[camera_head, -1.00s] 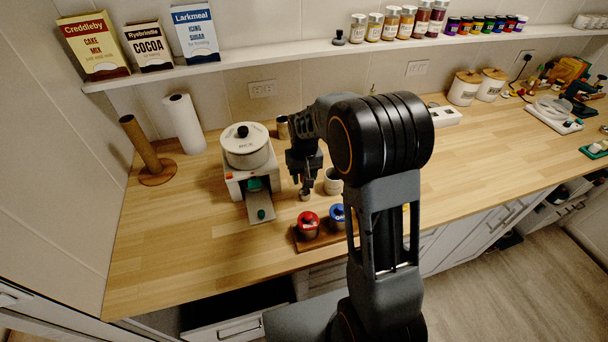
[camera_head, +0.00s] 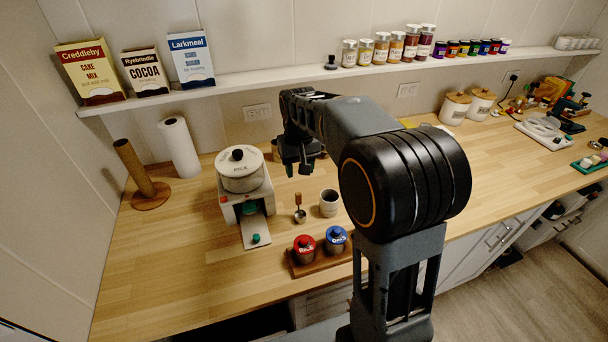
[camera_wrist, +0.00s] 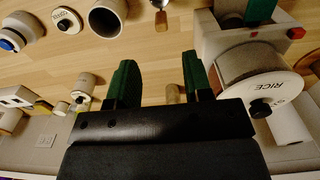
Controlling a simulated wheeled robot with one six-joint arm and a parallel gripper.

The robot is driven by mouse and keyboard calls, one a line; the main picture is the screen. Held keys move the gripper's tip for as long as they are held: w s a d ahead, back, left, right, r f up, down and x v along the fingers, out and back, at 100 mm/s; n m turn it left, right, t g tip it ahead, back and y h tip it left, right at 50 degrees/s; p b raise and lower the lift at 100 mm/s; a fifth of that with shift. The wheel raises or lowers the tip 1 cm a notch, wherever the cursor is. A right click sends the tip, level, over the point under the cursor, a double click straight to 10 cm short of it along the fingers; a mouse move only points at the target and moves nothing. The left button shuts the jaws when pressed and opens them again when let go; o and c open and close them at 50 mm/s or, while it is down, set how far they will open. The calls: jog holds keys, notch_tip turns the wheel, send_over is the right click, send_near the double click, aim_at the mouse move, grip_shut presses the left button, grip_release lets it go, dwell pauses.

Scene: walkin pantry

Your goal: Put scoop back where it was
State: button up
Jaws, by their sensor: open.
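The scoop (camera_head: 299,214), a small metal cup with a brown handle, rests on the counter between the rice dispenser and a pale cup. Its handle points up in the head view. It also shows at the top edge of the wrist view (camera_wrist: 161,18), partly cut off. My gripper (camera_head: 301,170) is above the counter, behind and apart from the scoop. In the wrist view its green fingers (camera_wrist: 158,72) are spread with nothing held between them. The white rice dispenser (camera_head: 241,171) stands left of my gripper, with a green-knobbed tray at its front.
The pale cup (camera_head: 328,203) stands right of the scoop. Red (camera_head: 304,246) and blue (camera_head: 336,239) lidded canisters sit on a wooden board in front. A paper roll (camera_head: 180,147) and a wooden holder (camera_head: 142,172) are at left. The front left counter is clear.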

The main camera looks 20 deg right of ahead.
jog(key=s+t, duration=0.4)
jog(key=s, duration=1.4)
jog(key=shift+s+r, duration=0.15)
jog(key=shift+r, duration=0.25)
